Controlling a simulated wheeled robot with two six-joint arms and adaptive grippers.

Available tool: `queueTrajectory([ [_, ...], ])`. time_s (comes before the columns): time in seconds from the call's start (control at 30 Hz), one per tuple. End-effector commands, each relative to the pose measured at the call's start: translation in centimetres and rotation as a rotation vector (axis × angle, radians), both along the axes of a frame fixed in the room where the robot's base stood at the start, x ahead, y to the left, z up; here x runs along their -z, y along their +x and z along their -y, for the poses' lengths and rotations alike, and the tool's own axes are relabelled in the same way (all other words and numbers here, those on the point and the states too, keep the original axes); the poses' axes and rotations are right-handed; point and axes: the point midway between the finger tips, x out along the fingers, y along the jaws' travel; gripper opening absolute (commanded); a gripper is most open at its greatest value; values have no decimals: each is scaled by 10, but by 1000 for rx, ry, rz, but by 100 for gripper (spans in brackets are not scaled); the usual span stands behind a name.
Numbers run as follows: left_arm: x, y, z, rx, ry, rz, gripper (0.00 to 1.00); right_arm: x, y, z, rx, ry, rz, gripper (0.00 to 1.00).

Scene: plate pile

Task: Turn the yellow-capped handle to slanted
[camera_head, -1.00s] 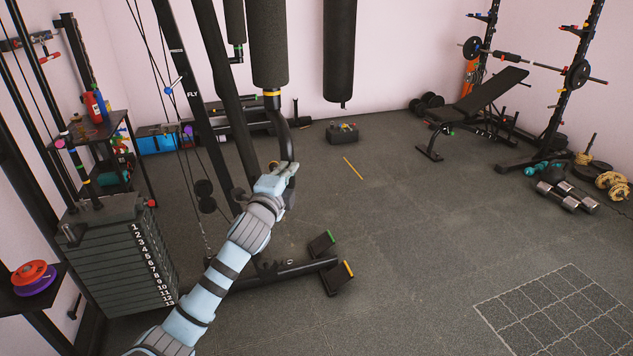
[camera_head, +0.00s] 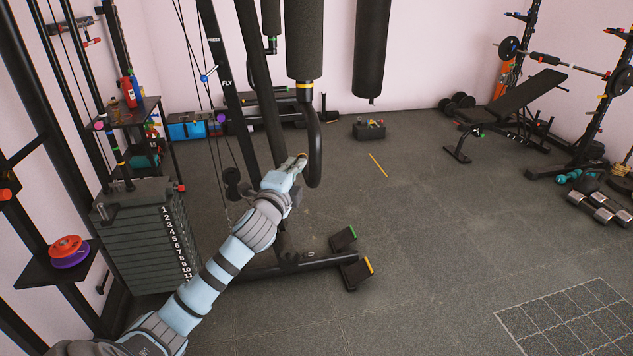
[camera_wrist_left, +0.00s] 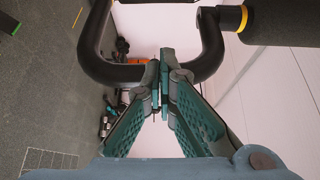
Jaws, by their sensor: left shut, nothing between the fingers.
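The yellow-capped handle is a thick black padded bar with a yellow ring (camera_head: 305,86) at its lower end. Below the ring a bent black tube (camera_head: 316,145) hangs down. In the left wrist view the tube (camera_wrist_left: 96,40) bends on both sides of the fingers, with the yellow ring (camera_wrist_left: 243,18) at upper right. My left gripper (camera_head: 299,160) is just left of the tube's lower bend in the head view. Its teal fingers (camera_wrist_left: 160,75) are shut on nothing and overlap the tube in the wrist view; I cannot tell whether they touch. My right gripper is not in view.
A weight stack (camera_head: 140,240) and a small shelf with coloured plates (camera_head: 68,252) stand at left. A punching bag (camera_head: 371,50) hangs behind. Open floor (camera_head: 420,240) lies to the right.

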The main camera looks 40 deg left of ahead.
Motion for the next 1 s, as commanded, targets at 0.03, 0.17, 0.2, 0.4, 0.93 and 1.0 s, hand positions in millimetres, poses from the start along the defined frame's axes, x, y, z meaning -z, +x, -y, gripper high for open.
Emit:
queueTrajectory([
  [0.03,0,-8,7,8,2,0,0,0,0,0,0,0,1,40],
  [0.17,0,-39,24,18,2,-1,0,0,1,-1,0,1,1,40],
  [0.2,1,-49,29,19,2,-2,0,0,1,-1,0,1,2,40],
  [0.4,-2,-87,45,21,0,2,0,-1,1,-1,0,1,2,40],
  [0.93,22,5,106,35,-5,7,0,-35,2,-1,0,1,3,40],
  [1.0,22,15,102,35,-6,8,0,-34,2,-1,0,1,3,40],
])
